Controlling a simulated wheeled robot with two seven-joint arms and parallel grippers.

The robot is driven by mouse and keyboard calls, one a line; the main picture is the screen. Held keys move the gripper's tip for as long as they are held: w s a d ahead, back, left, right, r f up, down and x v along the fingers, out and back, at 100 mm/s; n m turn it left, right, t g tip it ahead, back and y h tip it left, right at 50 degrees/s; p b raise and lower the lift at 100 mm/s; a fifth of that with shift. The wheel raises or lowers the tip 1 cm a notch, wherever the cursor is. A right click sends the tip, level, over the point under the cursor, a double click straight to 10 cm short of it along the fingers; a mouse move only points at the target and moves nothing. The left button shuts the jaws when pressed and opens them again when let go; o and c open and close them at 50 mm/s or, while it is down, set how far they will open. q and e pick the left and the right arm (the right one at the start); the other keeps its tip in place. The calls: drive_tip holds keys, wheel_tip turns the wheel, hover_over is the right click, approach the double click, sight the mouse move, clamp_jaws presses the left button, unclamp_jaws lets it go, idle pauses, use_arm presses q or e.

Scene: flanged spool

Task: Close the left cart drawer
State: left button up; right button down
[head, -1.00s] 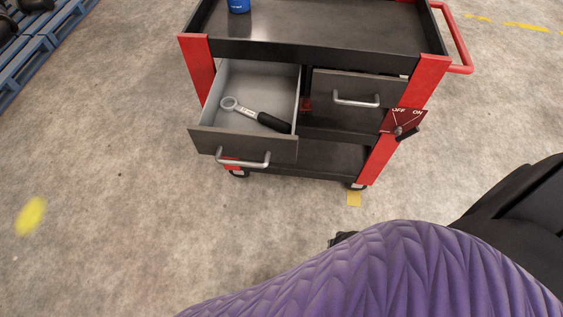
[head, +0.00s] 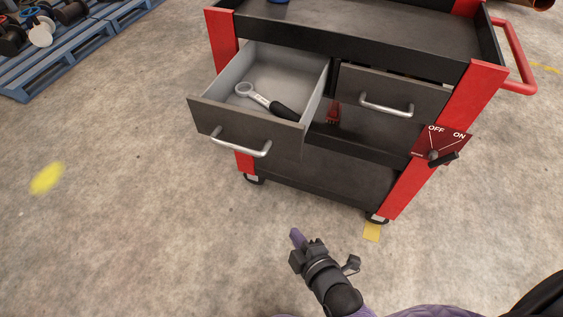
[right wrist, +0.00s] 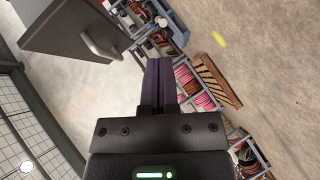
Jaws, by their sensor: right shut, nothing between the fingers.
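The left cart drawer (head: 245,127) is pulled well out of the red and black cart (head: 340,180), with a silver bar handle (head: 240,146) on its dark front. A wrench with a black grip (head: 265,99) lies inside it. My right gripper (head: 297,238) is shut and empty, in front of the cart and below the drawer in the picture, apart from both. In the right wrist view its purple fingers (right wrist: 158,85) are together, and the drawer front (right wrist: 75,28) with its handle shows at upper left. My left gripper is not in view.
The right drawer (head: 378,98) is closed or nearly so. A red OFF/ON switch plate (head: 440,143) sits on the cart's right post. A blue pallet (head: 75,45) with spools stands at the far left. Open concrete floor lies left and in front.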

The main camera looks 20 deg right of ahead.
drive_tip(key=w+r+n+t+b, duration=0.3)
drive_tip(key=w+r+n+t, duration=0.15)
drive_tip(key=r, duration=0.35)
drive_tip(key=b, duration=0.3)
approach(273, 140)
drive_tip(key=a, duration=0.1)
drive_tip(key=w+a, duration=0.2)
drive_tip(key=shift+w+a+f, duration=0.1)
drive_tip(key=shift+w+f, duration=0.15)
drive_tip(key=w+d, duration=0.1)
drive_tip(key=w+b, duration=0.1)
drive_tip(key=w, duration=0.1)
drive_tip(key=shift+w+d+b, duration=0.1)
drive_tip(key=shift+d+b, duration=0.2)
drive_tip(key=shift+d, duration=0.1)
drive_tip(key=shift+w+d+r, duration=0.1)
drive_tip(key=shift+w+d, duration=0.05)
drive_tip(key=shift+w, duration=0.05)
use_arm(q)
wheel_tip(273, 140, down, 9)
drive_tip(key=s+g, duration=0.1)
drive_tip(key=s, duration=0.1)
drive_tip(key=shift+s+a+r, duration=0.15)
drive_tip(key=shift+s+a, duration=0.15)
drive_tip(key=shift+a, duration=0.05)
use_arm(e)
drive_tip(key=shift+w+d+r, duration=0.1)
